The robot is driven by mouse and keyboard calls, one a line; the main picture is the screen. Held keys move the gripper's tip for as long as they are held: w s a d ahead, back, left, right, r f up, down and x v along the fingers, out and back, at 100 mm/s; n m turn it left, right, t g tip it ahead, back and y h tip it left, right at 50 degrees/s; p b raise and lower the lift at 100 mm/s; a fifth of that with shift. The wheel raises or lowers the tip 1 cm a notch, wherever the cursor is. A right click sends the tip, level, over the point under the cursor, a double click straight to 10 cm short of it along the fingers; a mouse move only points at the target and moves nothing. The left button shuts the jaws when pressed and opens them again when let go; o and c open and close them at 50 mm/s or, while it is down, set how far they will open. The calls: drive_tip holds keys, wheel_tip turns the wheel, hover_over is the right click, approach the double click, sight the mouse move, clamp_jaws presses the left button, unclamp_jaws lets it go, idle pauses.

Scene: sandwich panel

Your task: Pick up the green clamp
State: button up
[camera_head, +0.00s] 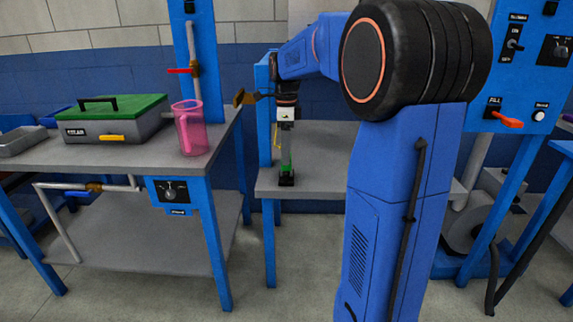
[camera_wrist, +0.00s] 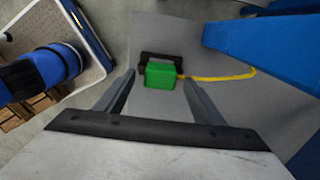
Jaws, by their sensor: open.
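The green clamp (camera_wrist: 160,77) lies on the grey table between and just beyond my gripper's fingertips in the wrist view. It has a green block with a black part (camera_wrist: 174,57) behind it. In the head view the clamp (camera_head: 286,160) shows as a green piece with a black base, directly below my gripper (camera_head: 286,128). My gripper (camera_wrist: 158,84) is open, with one finger on each side of the green block. I cannot tell whether either finger touches it.
The low grey table (camera_head: 320,180) carries a yellow strip (camera_wrist: 218,78) beside the clamp. A blue post (camera_wrist: 262,38) stands close on the right in the wrist view. The left bench (camera_head: 110,157) holds a green-lidded box (camera_head: 108,122) and a pink jug (camera_head: 190,128).

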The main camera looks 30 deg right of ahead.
drive_tip(key=shift+d+f, duration=0.1)
drive_tip(key=shift+f, duration=1.55)
drive_tip(key=c, duration=1.2)
wheel_tip(320, 180, up, 10)
drive_tip(key=shift+r, duration=0.1)
